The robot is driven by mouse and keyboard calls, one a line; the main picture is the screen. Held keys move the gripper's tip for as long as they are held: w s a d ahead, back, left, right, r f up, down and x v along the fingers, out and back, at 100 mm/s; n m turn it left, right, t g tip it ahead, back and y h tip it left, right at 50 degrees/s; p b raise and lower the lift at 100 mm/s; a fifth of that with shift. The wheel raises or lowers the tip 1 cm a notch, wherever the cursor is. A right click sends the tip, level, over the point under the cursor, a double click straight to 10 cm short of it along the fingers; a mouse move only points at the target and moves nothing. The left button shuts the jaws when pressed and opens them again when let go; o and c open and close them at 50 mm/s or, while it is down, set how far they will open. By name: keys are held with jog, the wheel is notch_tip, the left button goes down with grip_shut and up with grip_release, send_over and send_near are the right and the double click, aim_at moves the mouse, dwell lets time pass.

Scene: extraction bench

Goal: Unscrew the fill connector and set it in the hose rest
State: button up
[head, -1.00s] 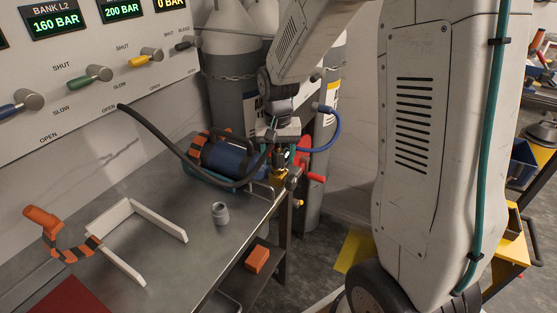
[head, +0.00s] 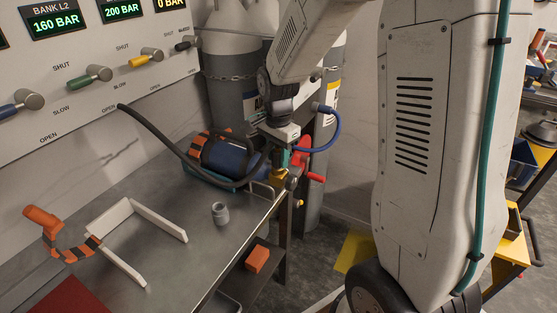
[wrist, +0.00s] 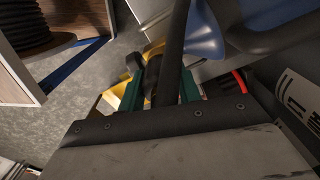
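The blue cylinder (head: 228,158) lies in a teal cradle at the bench's far right corner; part of it shows in the wrist view (wrist: 255,15). A black hose (head: 160,134) runs from the panel towards the brass valve (head: 280,173) at the cylinder's end. In the wrist view the hose (wrist: 172,50) passes down between my gripper's green fingers (wrist: 162,92). My gripper (head: 277,158) is at the valve end. The fill connector is mostly hidden there, and whether the fingers press on it is unclear. A small grey cup-like piece (head: 220,213), possibly the hose rest, stands on the bench.
A white U-shaped frame (head: 160,220) and an orange-black curved piece (head: 72,249) lie at the bench's left. A red lever (head: 315,178) and tall gas cylinders (head: 225,95) are close behind my gripper.

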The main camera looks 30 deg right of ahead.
jog(key=n, duration=0.4)
jog(key=shift+r, duration=0.1)
jog(key=shift+r, duration=0.1)
jog(key=shift+r, duration=1.85)
jog(key=shift+r, duration=0.1)
jog(key=shift+r, duration=1.65)
jog(key=shift+m, duration=0.4)
jog(key=shift+s+a+f, duration=0.25)
jog(key=shift+a+f, duration=0.7)
jog(key=shift+a, duration=2.25)
jog(key=shift+s+a+f, duration=0.25)
jog(key=shift+a+f, duration=0.75)
jog(key=shift+a, duration=2.15)
jog(key=shift+s+a+f, duration=0.25)
jog(key=shift+a+f, duration=0.7)
jog(key=shift+a, duration=2.25)
